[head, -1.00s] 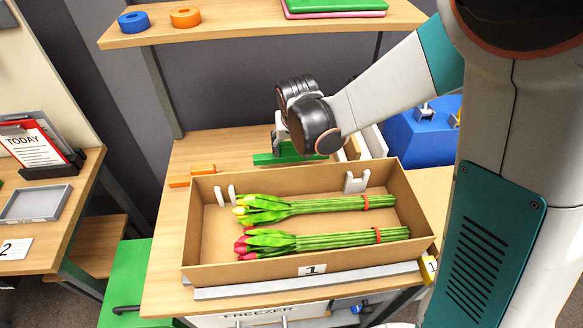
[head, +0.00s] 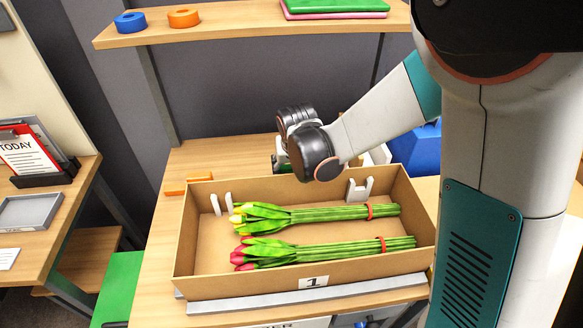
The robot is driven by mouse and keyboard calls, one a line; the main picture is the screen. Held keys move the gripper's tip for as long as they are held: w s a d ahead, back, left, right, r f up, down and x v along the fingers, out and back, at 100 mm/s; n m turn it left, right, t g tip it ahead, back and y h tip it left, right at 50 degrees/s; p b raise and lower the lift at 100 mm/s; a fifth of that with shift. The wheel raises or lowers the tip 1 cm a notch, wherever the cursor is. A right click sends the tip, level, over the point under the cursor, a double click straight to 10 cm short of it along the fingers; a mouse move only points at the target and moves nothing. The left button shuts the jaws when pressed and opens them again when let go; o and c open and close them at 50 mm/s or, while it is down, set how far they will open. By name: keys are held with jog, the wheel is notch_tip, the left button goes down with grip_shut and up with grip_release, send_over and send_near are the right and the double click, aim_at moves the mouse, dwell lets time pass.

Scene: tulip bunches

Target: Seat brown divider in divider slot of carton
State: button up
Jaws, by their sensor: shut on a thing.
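The open brown carton (head: 226,286) stands on the table with a "1" label on its front. Inside it, white slotted holders show at the left (head: 222,203) and at the back right (head: 360,189). My gripper (head: 283,165) is just behind the carton's back wall, partly hidden by my dark wrist. It is shut on a green piece (head: 283,169), of which only a small part shows. I cannot identify the brown divider for sure; a narrow brown edge (head: 355,161) shows behind my wrist, to its right.
Two tulip bunches, one yellow (head: 325,214) and one red (head: 325,252), lie in the carton. A blue bin (head: 418,152) stands behind at the right. Orange pieces (head: 187,186) lie left of the carton. A shelf (head: 235,27) spans the back above.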

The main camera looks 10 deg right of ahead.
jog(key=o, duration=1.2)
jog(key=shift+f, duration=0.1)
